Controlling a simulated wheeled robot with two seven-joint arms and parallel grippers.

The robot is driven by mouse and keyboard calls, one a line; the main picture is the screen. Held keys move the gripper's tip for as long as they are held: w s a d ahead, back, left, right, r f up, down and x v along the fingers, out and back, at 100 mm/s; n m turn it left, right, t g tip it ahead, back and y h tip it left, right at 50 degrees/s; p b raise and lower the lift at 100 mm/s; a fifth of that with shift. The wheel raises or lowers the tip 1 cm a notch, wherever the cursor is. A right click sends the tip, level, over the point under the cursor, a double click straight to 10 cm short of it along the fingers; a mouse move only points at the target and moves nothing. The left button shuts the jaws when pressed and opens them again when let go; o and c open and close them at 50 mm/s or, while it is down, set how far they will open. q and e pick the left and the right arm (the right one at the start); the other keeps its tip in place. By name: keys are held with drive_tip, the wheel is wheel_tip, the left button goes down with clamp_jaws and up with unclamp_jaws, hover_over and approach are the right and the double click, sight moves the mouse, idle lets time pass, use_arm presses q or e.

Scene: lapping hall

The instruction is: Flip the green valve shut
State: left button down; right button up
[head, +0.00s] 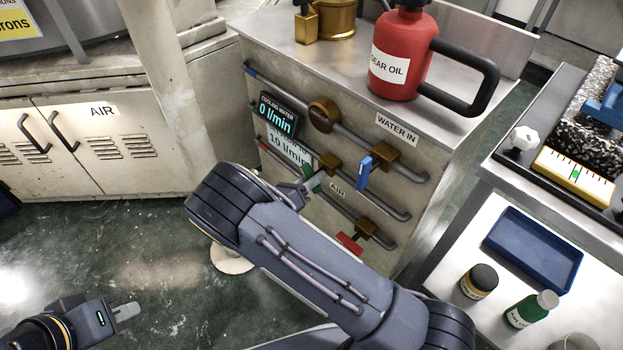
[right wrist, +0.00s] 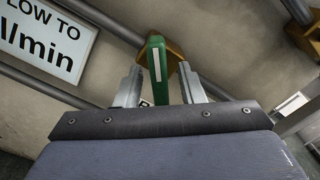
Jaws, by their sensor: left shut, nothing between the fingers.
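The green valve handle (head: 317,182) is on the middle pipe of the cabinet's front, below a brass valve body (head: 329,162). In the right wrist view the green handle (right wrist: 157,58) with a pale stripe stands between the two fingers of my right gripper (right wrist: 160,88). The fingers are apart, with a gap showing on each side of the handle. In the head view my right gripper (head: 304,188) is at the handle, partly hidden by my arm. My left gripper (head: 126,311) is shut and empty, low at the left, far from the valve.
A blue valve handle (head: 364,173) and a red one (head: 350,243) sit close by on the same panel. A display (head: 279,116) reads 0 l/min. A red GEAR OIL can (head: 398,60) stands on the cabinet. A blue tray (head: 533,250) lies at the right.

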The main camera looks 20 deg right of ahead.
clamp_jaws()
drive_tip(key=shift+m, duration=0.4)
drive_tip(key=m, duration=0.2)
drive_tip(key=shift+f+m, duration=0.1)
drive_tip(key=shift+m, duration=0.3)
drive_tip(key=shift+m+b, duration=0.4)
drive_tip(key=shift+m, duration=1.6)
unclamp_jaws()
